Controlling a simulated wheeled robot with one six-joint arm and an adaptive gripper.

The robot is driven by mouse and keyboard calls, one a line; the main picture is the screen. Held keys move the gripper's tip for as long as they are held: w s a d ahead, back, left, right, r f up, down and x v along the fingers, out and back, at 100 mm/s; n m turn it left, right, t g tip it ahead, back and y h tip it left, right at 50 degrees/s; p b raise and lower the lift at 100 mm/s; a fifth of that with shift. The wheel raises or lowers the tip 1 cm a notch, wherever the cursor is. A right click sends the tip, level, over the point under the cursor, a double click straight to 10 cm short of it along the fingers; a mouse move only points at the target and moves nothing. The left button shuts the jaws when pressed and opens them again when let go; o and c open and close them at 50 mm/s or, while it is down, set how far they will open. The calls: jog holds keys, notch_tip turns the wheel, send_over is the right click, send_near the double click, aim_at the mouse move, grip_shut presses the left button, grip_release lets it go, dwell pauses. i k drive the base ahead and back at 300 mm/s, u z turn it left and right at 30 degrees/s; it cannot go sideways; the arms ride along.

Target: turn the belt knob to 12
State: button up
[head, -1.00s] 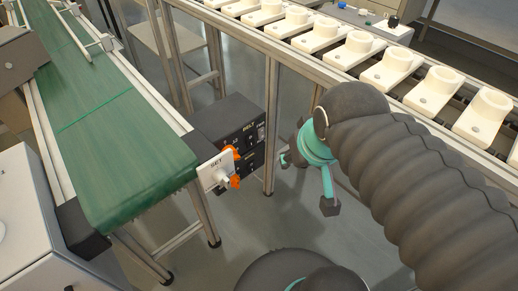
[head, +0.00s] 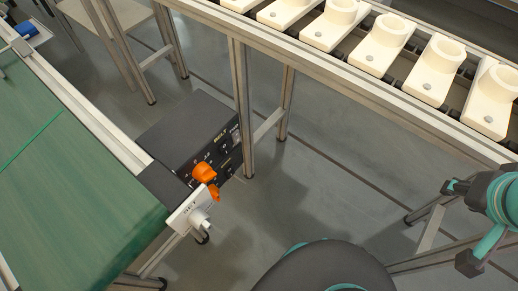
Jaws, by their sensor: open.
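The belt control box (head: 178,132) is a dark box low beside the end of the green conveyor. A white plate with a white knob (head: 200,222) stands in front and hides the lower part of the panel. The knob's setting cannot be told. My gripper (head: 462,224) is at the far right edge, open and empty, well apart from the box.
The green conveyor (head: 70,190) fills the left. A second conveyor carries cream sockets (head: 385,42) across the upper right.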

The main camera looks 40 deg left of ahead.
aim_at(203, 173)
jog(key=z, duration=0.3)
jog(key=k, duration=2.3)
jog(key=u, duration=0.95)
